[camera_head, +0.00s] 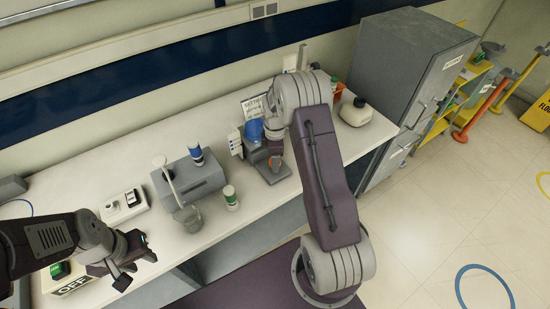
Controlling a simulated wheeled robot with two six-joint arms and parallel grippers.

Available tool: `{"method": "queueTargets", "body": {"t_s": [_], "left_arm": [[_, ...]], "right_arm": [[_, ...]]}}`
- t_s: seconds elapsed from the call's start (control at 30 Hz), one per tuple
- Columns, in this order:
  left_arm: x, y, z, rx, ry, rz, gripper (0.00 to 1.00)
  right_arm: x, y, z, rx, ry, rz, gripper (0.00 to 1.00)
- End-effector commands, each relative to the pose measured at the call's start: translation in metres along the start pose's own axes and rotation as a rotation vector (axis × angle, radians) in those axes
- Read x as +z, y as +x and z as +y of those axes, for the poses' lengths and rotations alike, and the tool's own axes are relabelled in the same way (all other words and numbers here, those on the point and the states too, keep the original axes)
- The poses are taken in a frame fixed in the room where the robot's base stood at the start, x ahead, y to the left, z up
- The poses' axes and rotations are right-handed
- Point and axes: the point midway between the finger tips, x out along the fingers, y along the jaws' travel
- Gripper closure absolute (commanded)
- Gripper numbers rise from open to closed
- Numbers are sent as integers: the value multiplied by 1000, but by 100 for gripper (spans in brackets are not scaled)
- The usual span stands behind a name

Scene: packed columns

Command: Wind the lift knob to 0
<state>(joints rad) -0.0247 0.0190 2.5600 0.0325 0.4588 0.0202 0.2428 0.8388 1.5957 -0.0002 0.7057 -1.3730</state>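A small grey stand (271,174) with an orange-red part (275,162) stands on the white bench beneath my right arm's end. The orange-red part may be the lift knob, but I cannot make out a scale or number on it. My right gripper (268,150) is at this stand, mostly hidden by its own arm, and its fingers cannot be made out. A blue rounded object (254,130) is just behind it. My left gripper (136,268) hangs at the bench's front left, away from the stand, with its fingers apart and empty.
A printed sign (254,106) stands behind the stand. Left of it are a grey machine (188,179), a glass beaker (188,217) and a green-labelled jar (231,197). An OFF sign (72,284) lies near my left gripper.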

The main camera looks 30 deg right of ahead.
Motion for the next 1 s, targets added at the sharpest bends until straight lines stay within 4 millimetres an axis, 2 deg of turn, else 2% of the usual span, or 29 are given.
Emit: {"method": "queueTargets", "body": {"t_s": [0.13,0.33,0.47,0.6,0.87,0.97,1.0], "left_arm": [[1,7,0,0,0,0,64],[2,15,0,0,0,0,64],[2,16,0,0,0,0,64],[2,16,0,0,0,0,64],[2,16,0,0,0,0,64],[2,16,0,0,0,0,64],[2,16,0,0,0,0,64]], "right_arm": [[0,-20,2,7,0,1,40],[0,-65,1,7,0,1,40],[0,-84,1,5,0,1,40],[0,-90,0,2,0,1,40],[0,-90,0,2,19,0,40],[0,-90,3,13,178,4,40],[-1,-90,5,23,293,8,40]]}}
